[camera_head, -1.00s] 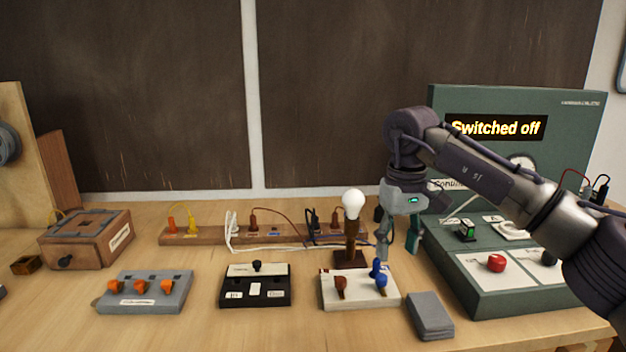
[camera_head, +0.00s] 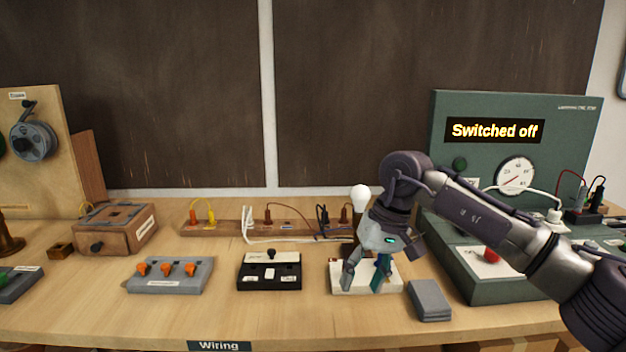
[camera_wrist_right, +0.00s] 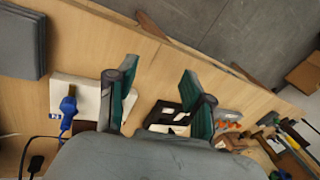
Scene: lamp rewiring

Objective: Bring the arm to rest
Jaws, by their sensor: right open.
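My right gripper (camera_head: 366,277) is open and empty. It hangs in front of the lamp's white bulb (camera_head: 360,198), over the white terminal block (camera_head: 340,283), and hides much of both. In the right wrist view the open fingers (camera_wrist_right: 160,95) straddle a clear patch of wood, with the white block (camera_wrist_right: 78,97) and its blue plug (camera_wrist_right: 68,112) at the left. The right arm reaches in from the right across the green control console (camera_head: 465,105), whose display reads "Switched off". My left gripper is not in view.
A grey slab (camera_head: 429,300) lies right of the white block. A black switch block (camera_head: 270,272) and a grey block with orange knobs (camera_head: 170,275) stand to the left. A wooden strip with plugs (camera_head: 230,230) runs behind. The front table strip is clear.

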